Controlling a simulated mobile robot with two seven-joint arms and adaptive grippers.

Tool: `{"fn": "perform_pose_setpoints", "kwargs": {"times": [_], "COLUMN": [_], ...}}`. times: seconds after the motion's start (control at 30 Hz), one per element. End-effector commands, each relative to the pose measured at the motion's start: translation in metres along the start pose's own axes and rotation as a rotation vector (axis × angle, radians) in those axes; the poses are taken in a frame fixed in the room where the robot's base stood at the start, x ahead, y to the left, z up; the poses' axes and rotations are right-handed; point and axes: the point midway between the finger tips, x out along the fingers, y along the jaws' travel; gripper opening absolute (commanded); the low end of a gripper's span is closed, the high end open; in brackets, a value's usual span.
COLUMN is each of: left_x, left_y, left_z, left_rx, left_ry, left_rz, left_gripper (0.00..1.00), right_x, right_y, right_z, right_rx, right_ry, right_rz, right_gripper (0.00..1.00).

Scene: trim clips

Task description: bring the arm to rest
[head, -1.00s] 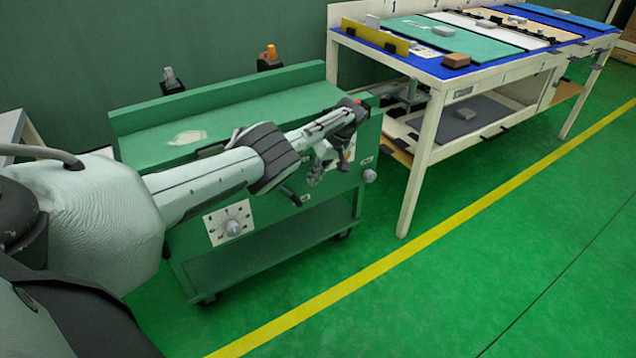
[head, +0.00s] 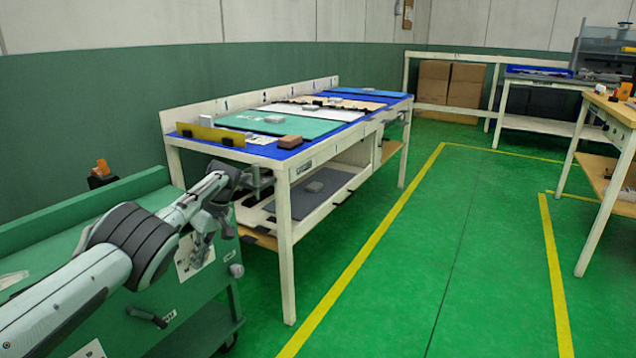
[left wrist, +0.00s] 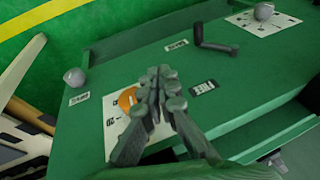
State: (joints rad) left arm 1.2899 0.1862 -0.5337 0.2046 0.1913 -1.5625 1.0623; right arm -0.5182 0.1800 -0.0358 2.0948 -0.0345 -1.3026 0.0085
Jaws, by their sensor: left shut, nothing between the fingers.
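My left arm reaches in from the left in the head view, stretched out over the green cart (head: 55,235). My right gripper is not in view.
A workbench (head: 290,162) with blue, green and white mats stands beyond the cart. The panel carries a black lever handle (left wrist: 213,42) and grey knobs (left wrist: 75,77). Another table (head: 612,105) stands at the right. The green floor (head: 450,260) between them is clear.

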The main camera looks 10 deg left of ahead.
Motion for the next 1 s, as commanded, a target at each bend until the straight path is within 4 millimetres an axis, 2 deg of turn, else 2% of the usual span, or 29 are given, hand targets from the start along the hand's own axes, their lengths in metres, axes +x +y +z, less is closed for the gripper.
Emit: {"fn": "perform_pose_setpoints", "kwargs": {"times": [0.17, 0.27, 0.37, 0.47, 0.57, 0.7, 0.83, 1.0], "left_x": [0.064, 0.11, 0.15, 0.183, 0.208, 0.229, 0.233, 0.222], "left_y": [0.023, 0.03, 0.024, 0.006, -0.022, -0.077, -0.138, -0.206], "left_z": [0.061, 0.113, 0.164, 0.212, 0.253, 0.299, 0.326, 0.339], "left_rx": [0.208, 0.374, 0.525, 0.657, 0.769, 0.902, 1.009, 1.113], "left_ry": [-0.001, -0.001, 0.001, 0.006, 0.019, 0.058, 0.113, 0.191], "left_rz": [0.047, 0.104, 0.166, 0.229, 0.288, 0.358, 0.401, 0.42], "left_gripper": [0.0, 0.0, 0.0, 0.0, 0.0, 0.0, 0.0, 0.0], "right_x": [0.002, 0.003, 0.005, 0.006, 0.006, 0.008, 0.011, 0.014], "right_y": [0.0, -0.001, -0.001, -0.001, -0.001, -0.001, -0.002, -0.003], "right_z": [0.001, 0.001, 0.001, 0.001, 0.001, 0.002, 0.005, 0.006], "right_rx": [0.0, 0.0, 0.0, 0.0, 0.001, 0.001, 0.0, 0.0], "right_ry": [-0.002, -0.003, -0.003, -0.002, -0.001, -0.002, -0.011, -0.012], "right_rz": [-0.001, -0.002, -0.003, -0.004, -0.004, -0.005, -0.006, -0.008], "right_gripper": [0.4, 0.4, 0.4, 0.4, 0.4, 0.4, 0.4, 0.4]}}
